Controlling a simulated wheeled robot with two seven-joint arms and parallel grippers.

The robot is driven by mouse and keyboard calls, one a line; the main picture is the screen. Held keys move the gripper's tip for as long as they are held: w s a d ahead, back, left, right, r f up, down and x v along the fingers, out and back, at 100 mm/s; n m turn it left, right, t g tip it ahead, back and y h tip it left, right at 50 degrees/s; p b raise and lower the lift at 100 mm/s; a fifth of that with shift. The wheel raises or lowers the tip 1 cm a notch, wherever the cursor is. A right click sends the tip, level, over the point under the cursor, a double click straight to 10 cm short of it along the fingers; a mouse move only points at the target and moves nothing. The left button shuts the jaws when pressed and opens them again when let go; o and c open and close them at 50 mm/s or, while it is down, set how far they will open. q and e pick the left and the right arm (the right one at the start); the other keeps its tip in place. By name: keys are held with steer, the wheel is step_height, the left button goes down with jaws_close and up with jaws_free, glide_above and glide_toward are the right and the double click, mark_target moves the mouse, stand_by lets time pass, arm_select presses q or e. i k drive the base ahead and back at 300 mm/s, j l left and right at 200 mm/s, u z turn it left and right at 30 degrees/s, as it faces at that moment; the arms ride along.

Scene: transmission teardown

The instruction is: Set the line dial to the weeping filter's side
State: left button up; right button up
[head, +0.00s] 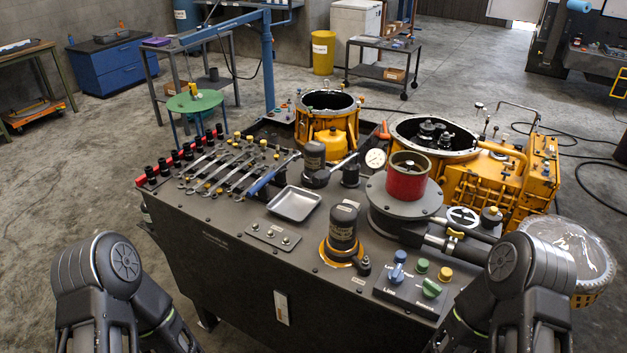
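The line dial (398,271) is a blue knob at the left of a small dark control box on the bench's front right, above a "Line" label. Its blue handle stands up towards the back; I cannot tell exactly which mark it points to. One black filter (343,228) stands upright near the front edge, with an amber wet-looking ring (337,256) around its base. A second black filter (314,158) stands further back and left, with no amber ring visible. My arms show at the lower left and lower right, but neither gripper is in view.
Beside the line dial are a green button (422,266), a yellow button (445,273) and a green knob (431,289). A metal tray (294,204), wrenches (235,175) and a red cylinder (407,178) on a round fixture occupy the bench. Orange housings (480,190) stand behind.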

mark_target(394, 276)
steer(key=i+j+z, duration=0.25)
steer(key=j, duration=0.3)
steer(key=i+j+z, duration=0.25)
steer(key=j, duration=0.3)
steer(key=j+z, duration=0.25)
steer(key=j, duration=0.3)
steer(key=i+j+z, duration=0.1)
steer(key=j+z, duration=0.15)
steer(key=j, duration=0.4)
